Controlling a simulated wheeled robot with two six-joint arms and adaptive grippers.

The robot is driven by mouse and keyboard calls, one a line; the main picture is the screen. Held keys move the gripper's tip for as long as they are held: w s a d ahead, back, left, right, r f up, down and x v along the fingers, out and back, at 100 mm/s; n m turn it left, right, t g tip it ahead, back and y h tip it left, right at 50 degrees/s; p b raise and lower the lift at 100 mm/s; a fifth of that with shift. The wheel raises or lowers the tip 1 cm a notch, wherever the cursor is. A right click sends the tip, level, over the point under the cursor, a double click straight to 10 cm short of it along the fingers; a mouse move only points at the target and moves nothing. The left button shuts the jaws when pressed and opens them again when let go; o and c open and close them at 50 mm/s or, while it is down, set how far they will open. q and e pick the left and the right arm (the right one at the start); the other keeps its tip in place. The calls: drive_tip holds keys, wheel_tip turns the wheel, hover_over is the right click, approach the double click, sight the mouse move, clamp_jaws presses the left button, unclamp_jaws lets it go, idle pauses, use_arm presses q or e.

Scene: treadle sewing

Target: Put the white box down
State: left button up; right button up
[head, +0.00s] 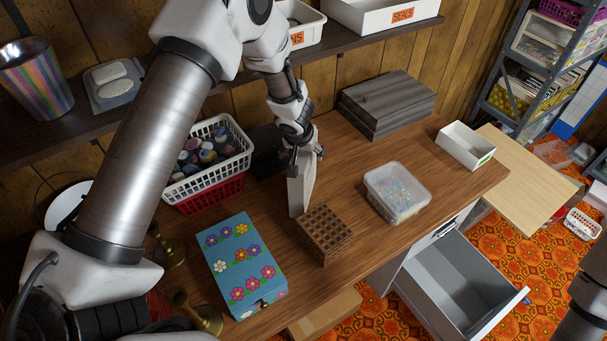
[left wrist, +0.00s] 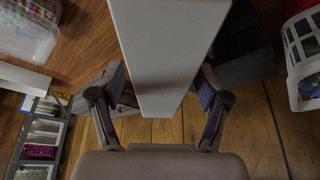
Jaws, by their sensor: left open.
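The white box (head: 301,190) is a tall, narrow pale slab standing upright on the wooden desk, just behind and left of a brown slotted wooden block (head: 323,234). My left gripper (head: 307,151) is at its top, with the fingers open on either side of it. In the left wrist view the box (left wrist: 166,50) fills the space between the two fingers (left wrist: 160,85); whether they touch it I cannot tell. The lower edge of the box seems to meet the desk. My right gripper is not in view.
A blue flowered box (head: 240,262), a basket of paint jars (head: 208,170), a clear tub (head: 397,192), a grey box (head: 388,103) and an open white tray (head: 464,146) stand on the desk (head: 345,160). A drawer (head: 455,290) hangs open at the front.

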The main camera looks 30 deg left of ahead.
use_arm(q)
drive_tip(key=shift+s+f+b, duration=0.1)
drive_tip(key=shift+f+b, duration=0.1)
drive_tip(key=shift+b, duration=0.3)
idle(0.4)
clamp_jaws()
